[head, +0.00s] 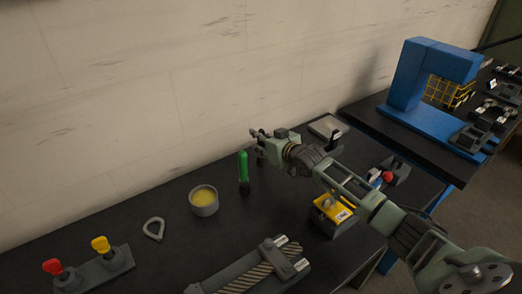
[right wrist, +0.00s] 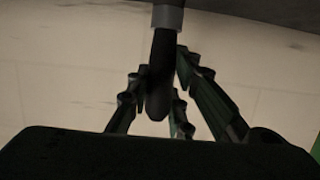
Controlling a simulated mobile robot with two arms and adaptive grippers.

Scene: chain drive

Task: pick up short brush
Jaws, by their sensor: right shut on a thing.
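My right gripper (head: 258,143) is above the black table near the wall, with its fingers pointing left. In the right wrist view its fingers (right wrist: 160,100) are shut around the dark rounded handle of the short brush (right wrist: 162,75). A grey collar on the brush shows at the top edge of that view; its bristle end is out of frame. In the head view the held brush is mostly hidden by the fingers. A separate green-handled brush (head: 243,168) stands upright with its dark end down, just left of the gripper. My left gripper is not in view.
A grey cup of yellow paste (head: 204,201) and a metal loop (head: 154,229) lie to the left. A stand with red and yellow knobs (head: 98,266) is at far left. A yellow-topped block (head: 332,209) is below my right arm. A blue press (head: 412,85) stands behind right.

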